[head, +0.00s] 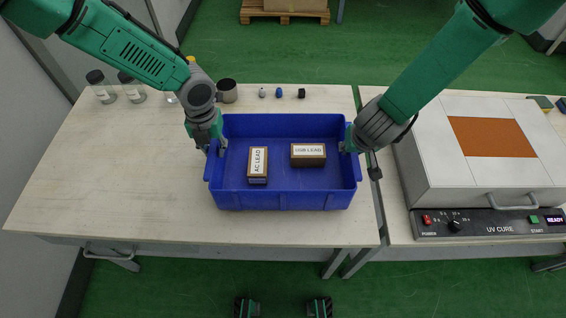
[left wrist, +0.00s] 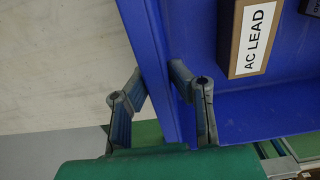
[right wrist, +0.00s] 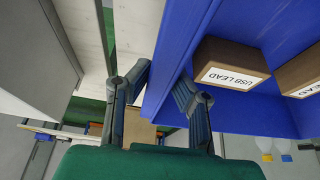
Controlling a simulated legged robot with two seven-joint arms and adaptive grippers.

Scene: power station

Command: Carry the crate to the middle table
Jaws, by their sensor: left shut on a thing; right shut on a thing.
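The blue crate (head: 285,199) is upright over the right part of the left table. It holds a box labelled AC LEAD (head: 257,165) and a box labelled USB LEAD (head: 308,155). My left gripper (head: 216,147) is shut on the crate's left wall, with a finger on each side of it in the left wrist view (left wrist: 156,78). My right gripper (head: 351,146) is shut on the right wall, as the right wrist view (right wrist: 163,78) also shows. I cannot tell whether the crate's base touches the table.
The pale table (head: 110,190) is clear left of the crate. Jars (head: 102,88), a metal cup (head: 227,91) and small items (head: 279,92) stand along its back. A UV cure machine (head: 480,160) fills much of the adjoining right table. A pallet (head: 285,14) lies on the green floor behind.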

